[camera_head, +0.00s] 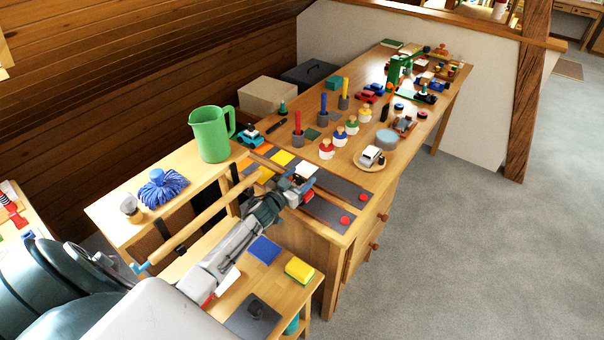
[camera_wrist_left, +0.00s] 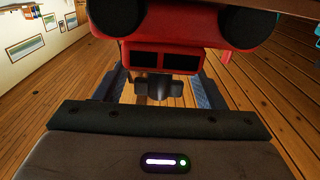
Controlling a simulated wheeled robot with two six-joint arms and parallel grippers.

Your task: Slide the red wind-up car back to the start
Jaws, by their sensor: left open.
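The red wind-up car (camera_wrist_left: 185,45) fills the upper middle of the left wrist view, very close. Its dark wheels are toward the picture's top edge, and two dark windows face me. A dark grey piece, perhaps its key, sits just below the windows. My left gripper (camera_wrist_left: 160,92) is open, with one finger on each side below the car's body; I cannot tell whether they touch it. In the head view my left gripper (camera_head: 299,186) is over the grey lanes, largely hiding the car. My right gripper is not in view.
Grey lanes (camera_head: 327,212) with red discs at their near right ends cross the table. Yellow and orange squares lie at the far left end. A green jug (camera_head: 211,134) stands to the left.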

